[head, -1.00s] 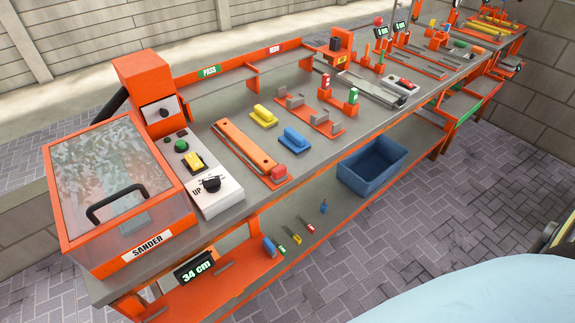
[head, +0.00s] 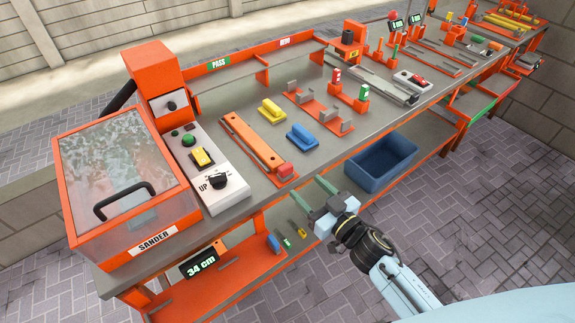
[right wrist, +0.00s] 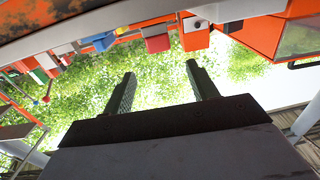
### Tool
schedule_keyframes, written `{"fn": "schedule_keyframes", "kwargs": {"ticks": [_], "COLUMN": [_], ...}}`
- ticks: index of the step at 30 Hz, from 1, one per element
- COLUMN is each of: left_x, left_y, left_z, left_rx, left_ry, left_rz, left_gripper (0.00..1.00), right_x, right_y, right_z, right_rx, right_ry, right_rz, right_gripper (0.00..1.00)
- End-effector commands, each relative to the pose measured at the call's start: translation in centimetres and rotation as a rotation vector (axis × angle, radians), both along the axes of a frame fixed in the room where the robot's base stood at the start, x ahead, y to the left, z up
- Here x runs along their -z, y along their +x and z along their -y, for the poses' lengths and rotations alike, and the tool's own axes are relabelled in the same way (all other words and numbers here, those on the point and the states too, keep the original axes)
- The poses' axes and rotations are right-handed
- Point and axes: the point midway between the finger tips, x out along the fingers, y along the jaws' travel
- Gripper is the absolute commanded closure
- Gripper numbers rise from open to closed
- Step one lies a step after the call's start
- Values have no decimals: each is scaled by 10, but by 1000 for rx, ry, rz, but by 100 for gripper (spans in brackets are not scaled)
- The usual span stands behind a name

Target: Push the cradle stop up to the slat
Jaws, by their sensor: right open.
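A long orange slat (head: 255,142) lies in an orange holder on the grey bench top. A red block (head: 286,171), which looks like the cradle stop, sits at the holder's near right end. Whether it touches the slat is too small to tell. My right gripper (head: 318,198) is open and empty, in front of the bench edge, right of and nearer than the red block. In the right wrist view its two dark fingers (right wrist: 160,72) are spread with nothing between them. A red block (right wrist: 157,43) shows beyond them, probably the stop. My left gripper is not in view.
A sander box (head: 130,180) and a control panel (head: 212,178) stand left of the slat. Blue (head: 302,137) and yellow (head: 271,111) handled blocks lie to its right. A blue bin (head: 380,163) sits on the lower shelf, near my right gripper.

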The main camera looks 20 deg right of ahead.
Motion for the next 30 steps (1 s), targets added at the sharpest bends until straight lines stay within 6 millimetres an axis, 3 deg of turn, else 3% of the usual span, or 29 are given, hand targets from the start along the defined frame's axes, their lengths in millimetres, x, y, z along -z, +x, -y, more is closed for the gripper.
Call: {"fn": "schedule_keyframes", "kwargs": {"ticks": [6,13,18,27,30], "left_x": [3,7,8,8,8], "left_y": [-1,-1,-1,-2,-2], "left_z": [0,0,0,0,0], "left_rx": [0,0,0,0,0], "left_ry": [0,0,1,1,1], "left_rz": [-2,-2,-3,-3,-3], "left_gripper": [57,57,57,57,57], "right_x": [0,1,1,1,1], "right_y": [45,80,92,94,94], "right_z": [-16,-29,-33,-34,-34], "right_rx": [1,2,1,1,1], "right_ry": [1,0,2,0,0], "right_rz": [1,0,-2,-2,-2], "right_gripper": [42,42,42,42,52]}}
